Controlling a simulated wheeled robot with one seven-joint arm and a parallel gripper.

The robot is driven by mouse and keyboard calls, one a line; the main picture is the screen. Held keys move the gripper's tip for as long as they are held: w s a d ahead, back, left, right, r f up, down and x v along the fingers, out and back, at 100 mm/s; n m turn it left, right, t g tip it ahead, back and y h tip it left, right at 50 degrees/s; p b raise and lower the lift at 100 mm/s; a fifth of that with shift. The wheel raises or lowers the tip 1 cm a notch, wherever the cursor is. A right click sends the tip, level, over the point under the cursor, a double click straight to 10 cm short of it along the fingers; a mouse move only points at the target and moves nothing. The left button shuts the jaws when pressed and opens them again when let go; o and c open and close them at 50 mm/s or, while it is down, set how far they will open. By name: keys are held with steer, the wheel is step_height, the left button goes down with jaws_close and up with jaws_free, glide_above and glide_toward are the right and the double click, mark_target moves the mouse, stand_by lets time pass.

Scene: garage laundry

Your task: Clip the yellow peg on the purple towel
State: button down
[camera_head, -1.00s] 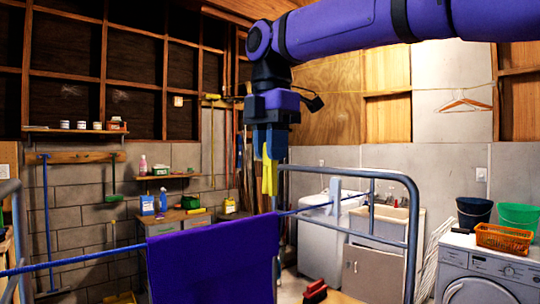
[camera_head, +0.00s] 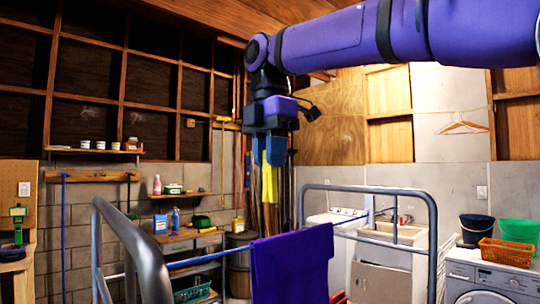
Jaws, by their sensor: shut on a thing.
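The purple towel (camera_head: 291,268) hangs over a blue line in the lower middle of the head view. The yellow peg (camera_head: 268,183) points down from between the fingers of my gripper (camera_head: 269,155). My gripper is shut on the peg and holds it above the towel's top edge, near its left end in the picture. The peg and the towel look apart. The fingers hide the upper part of the peg.
A grey metal rail frame (camera_head: 141,250) stands at the left front, and another rail (camera_head: 432,222) stands right of the towel. A washing machine (camera_head: 490,285) carries an orange basket (camera_head: 506,252). A green bucket (camera_head: 519,229) is behind it. A sink (camera_head: 396,232) stands at the back.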

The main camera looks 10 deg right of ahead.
steer(key=shift+f, duration=0.1)
steer(key=shift+f, duration=5.1)
steer(key=c, duration=0.9)
jaws_free()
steer(key=shift+r, duration=0.1)
